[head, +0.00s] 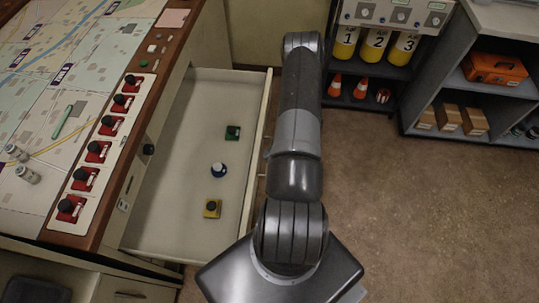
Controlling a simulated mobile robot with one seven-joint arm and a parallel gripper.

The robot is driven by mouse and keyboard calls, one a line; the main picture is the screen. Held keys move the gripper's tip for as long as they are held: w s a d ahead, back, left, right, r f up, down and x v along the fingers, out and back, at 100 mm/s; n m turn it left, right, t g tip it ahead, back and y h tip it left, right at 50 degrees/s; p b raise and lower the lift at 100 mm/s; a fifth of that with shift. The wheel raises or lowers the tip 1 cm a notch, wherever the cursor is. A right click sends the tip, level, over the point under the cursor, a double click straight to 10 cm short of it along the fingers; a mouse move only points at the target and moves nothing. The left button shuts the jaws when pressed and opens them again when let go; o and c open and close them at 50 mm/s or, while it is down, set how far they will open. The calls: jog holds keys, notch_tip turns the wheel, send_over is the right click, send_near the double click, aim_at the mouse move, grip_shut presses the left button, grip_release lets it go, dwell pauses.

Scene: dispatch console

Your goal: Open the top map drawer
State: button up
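A wide, pale drawer (187,115) stands pulled out to the right from under the map console in the head view. Its inside is open to view. It sits just below the console top; I cannot tell for sure that it is the top map drawer. Its front panel (256,150) runs close beside my arm. Inside lie a green piece with a dark knob (232,132), a blue and white round piece (218,170) and a yellow piece with a dark knob (212,208). My gripper is not in view; my arm covers the area right of the drawer front.
The map console top (50,110) carries a row of red switches (96,151). At the back right, a shelf (500,90) holds an orange case (494,68) and cartons (449,117). The brown floor (430,210) at right is clear.

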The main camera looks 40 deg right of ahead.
jog(key=d+r, duration=0.1)
jog(key=d, duration=0.9)
jog(key=shift+r, duration=0.25)
